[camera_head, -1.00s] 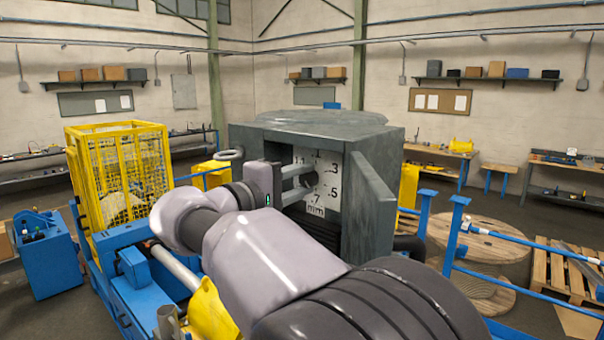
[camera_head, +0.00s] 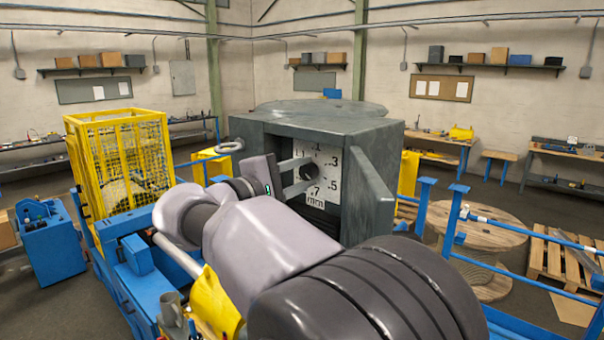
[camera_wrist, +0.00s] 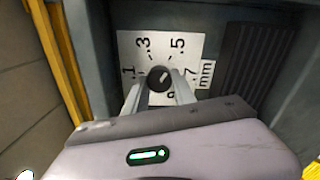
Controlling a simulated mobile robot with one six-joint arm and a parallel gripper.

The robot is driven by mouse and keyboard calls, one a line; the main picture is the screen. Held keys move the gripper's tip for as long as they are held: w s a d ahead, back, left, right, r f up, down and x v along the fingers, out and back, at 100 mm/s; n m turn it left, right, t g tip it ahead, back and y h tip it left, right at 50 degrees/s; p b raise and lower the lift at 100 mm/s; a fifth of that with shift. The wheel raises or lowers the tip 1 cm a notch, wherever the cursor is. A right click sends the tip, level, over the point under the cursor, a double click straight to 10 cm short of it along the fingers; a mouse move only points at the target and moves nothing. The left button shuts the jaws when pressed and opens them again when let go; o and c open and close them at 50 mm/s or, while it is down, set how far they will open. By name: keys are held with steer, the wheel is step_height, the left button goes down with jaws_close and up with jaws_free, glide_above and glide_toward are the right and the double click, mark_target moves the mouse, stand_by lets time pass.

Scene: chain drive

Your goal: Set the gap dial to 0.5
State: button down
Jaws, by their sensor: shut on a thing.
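The gap dial is a white plate (camera_head: 330,158) inside the open grey cabinet, marked .1, .3, .5, .7 and mm. It also shows in the wrist view (camera_wrist: 195,52), turned on its side. Its dark round knob (camera_wrist: 159,78) sits at the middle of the plate. A light mark on the knob seems to point up and right, roughly toward .5, but it is too small to read exactly. My gripper (camera_wrist: 160,88) is shut on the knob, one finger on each side. In the head view, my gripper (camera_head: 303,175) reaches in from the left and hides part of the plate.
The grey cabinet (camera_head: 330,122) surrounds the dial, with its door (camera_head: 370,200) swung open on the right. A yellow mesh cage (camera_head: 120,155) stands left. Blue rails (camera_head: 530,273) and a wooden spool (camera_head: 480,230) are at the right. Dark louvres (camera_wrist: 258,62) lie beside the plate.

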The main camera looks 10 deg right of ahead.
steer(key=c, duration=1)
jaws_free()
steer(key=shift+c, duration=0.2)
steer(key=b+v, duration=0.3)
steer(key=v, duration=1.4)
steer(key=shift+s+a, duration=0.15)
